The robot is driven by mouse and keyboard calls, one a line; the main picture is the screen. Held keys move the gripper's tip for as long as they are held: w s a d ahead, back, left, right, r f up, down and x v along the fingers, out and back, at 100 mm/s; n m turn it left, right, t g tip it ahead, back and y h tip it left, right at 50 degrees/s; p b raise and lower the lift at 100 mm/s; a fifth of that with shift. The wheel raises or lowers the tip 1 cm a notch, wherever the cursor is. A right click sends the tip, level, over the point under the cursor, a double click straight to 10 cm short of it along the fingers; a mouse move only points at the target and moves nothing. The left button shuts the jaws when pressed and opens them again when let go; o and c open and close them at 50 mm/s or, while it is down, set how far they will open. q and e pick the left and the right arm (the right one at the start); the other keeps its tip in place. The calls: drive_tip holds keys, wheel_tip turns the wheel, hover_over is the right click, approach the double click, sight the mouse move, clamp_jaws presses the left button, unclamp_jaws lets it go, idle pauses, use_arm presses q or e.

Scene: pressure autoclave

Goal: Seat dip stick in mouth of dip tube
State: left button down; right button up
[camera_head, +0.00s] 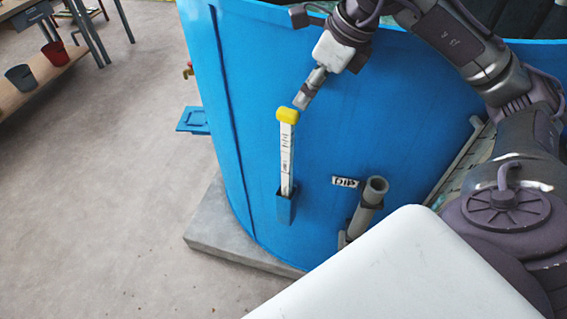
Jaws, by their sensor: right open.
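The dip stick (287,160) is a white strip with dark markings and a yellow top. It stands upright with its lower end in a small blue holder (286,208) on the blue tank wall. The dip tube (368,203) is a grey pipe to the right of the holder, tilted slightly, with its open mouth (376,185) facing up. My right gripper (302,102) is open, just above and right of the yellow top. I cannot tell whether a fingertip touches it. My left gripper is not in view.
The large blue tank (240,110) rises from a concrete plinth (222,236). A small label plate (345,182) sits left of the tube mouth. A blue bracket (193,120) juts from the tank's left side. A bench with a red pot (55,53) stands far left; the floor between is clear.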

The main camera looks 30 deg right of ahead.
sight(293, 122)
drive_tip(key=p+x, duration=0.1)
drive_tip(key=x, duration=0.7)
drive_tip(key=shift+s+f+p, duration=0.1)
drive_tip(key=shift+f+p, duration=0.05)
drive_tip(key=shift+p, duration=0.25)
drive_tip(key=p+x, duration=0.2)
drive_tip(key=x, duration=0.2)
drive_tip(key=shift+s+f, duration=0.15)
drive_tip(key=shift+f, duration=0.3)
clamp_jaws()
